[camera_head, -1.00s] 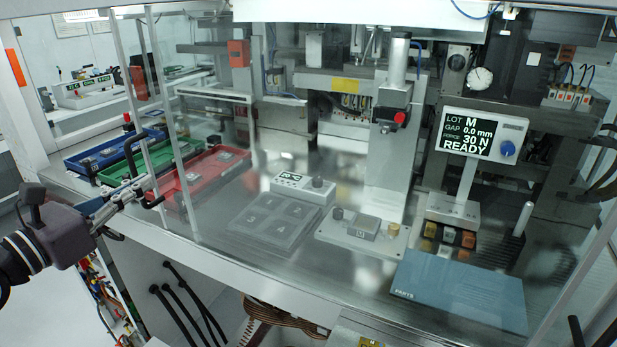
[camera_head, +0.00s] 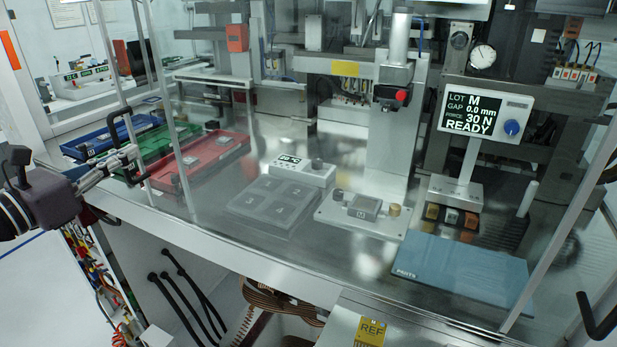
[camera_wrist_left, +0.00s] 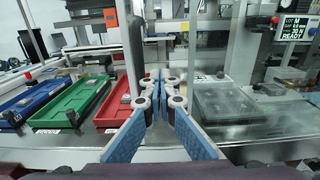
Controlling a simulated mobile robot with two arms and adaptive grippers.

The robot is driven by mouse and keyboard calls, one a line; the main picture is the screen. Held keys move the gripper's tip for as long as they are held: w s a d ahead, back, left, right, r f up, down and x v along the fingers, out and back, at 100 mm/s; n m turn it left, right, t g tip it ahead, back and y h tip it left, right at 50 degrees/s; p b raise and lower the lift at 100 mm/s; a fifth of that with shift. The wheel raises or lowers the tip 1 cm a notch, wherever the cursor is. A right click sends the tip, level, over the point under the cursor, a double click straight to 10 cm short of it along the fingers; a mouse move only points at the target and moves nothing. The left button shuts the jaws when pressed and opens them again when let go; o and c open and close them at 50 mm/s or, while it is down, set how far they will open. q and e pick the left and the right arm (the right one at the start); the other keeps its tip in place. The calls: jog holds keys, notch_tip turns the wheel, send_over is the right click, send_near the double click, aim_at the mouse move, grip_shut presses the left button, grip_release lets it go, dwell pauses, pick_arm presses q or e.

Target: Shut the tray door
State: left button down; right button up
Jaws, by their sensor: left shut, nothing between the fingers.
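The tray door seems to be the clear panel with a pale upright frame post (camera_head: 122,92) in front of the trays, at the left of the head view. A black bar handle (camera_head: 113,122) stands at it. I cannot tell exactly how far the door is open. My left gripper (camera_head: 134,153) is shut and empty, close beside the handle; contact is unclear. In the left wrist view its blue fingers (camera_wrist_left: 158,82) meet, with a dark upright bar (camera_wrist_left: 137,50) just beyond them. My right gripper is not in view.
Behind the clear panels lie a blue tray (camera_head: 88,141), a green tray (camera_head: 180,130) and a red tray (camera_head: 218,158). Another post (camera_head: 166,105) stands right of the gripper. A grey numbered plate (camera_head: 272,207) and a READY display (camera_head: 487,115) are farther right.

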pick_arm(q)
jog(key=w+a+b, duration=0.1)
jog(key=w+a, duration=0.2)
jog(key=a, duration=0.4)
jog(key=w+a+b, duration=0.1)
jog(key=w+a, duration=0.2)
jog(key=a, duration=0.4)
jog(key=shift+a, duration=0.4)
jog(key=shift+b, duration=0.35)
